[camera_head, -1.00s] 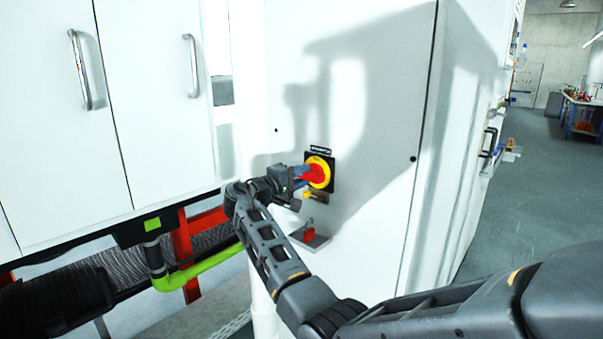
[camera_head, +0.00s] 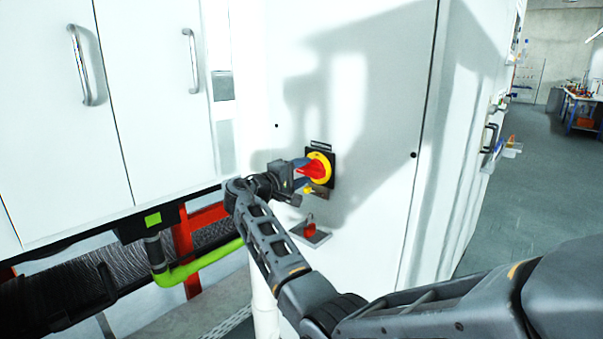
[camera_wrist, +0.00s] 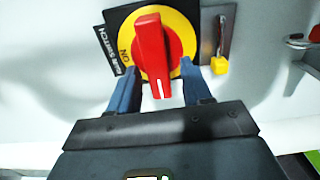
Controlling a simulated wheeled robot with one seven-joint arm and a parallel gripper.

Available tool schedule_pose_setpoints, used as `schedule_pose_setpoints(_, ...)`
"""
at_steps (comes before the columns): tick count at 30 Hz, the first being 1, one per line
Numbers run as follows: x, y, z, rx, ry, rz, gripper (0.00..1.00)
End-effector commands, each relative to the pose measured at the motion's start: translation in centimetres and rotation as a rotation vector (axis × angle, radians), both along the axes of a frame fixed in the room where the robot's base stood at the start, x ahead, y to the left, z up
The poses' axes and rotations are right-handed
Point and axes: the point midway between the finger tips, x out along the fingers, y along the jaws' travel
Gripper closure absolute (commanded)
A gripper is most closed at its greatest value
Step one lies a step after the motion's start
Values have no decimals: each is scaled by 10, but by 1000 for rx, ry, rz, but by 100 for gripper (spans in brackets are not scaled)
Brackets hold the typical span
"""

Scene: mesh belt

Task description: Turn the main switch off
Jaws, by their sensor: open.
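The main switch is a red handle (camera_wrist: 152,50) on a round yellow plate (camera_wrist: 183,38), with a black backing labelled MAIN SWITCH. The word ON shows on the yellow at the left in the wrist view. The handle's white-marked end points toward my gripper (camera_wrist: 159,75). My gripper is open, with one blue finger on each side of the handle's end; I cannot tell whether they touch it. In the head view the red handle (camera_head: 310,170) sits on the white cabinet, between the fingertips of my gripper (camera_head: 301,173).
A small yellow piece (camera_wrist: 220,66) hangs on a metal plate beside the switch. Below the switch, a red padlock-like object (camera_head: 310,229) sits on a small grey ledge (camera_head: 322,238). White doors (camera_head: 160,100) stand left. Open floor (camera_head: 530,180) lies right.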

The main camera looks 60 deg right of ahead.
Motion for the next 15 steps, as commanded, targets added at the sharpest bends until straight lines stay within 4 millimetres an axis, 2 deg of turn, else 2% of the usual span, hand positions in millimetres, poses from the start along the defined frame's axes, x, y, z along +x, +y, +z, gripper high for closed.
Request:
schedule_pose_setpoints(5, 2, 6, 0, -1, -2, 2, 51)
schedule_pose_setpoints(15, 14, 56, -2, 0, -2, 3, 51)
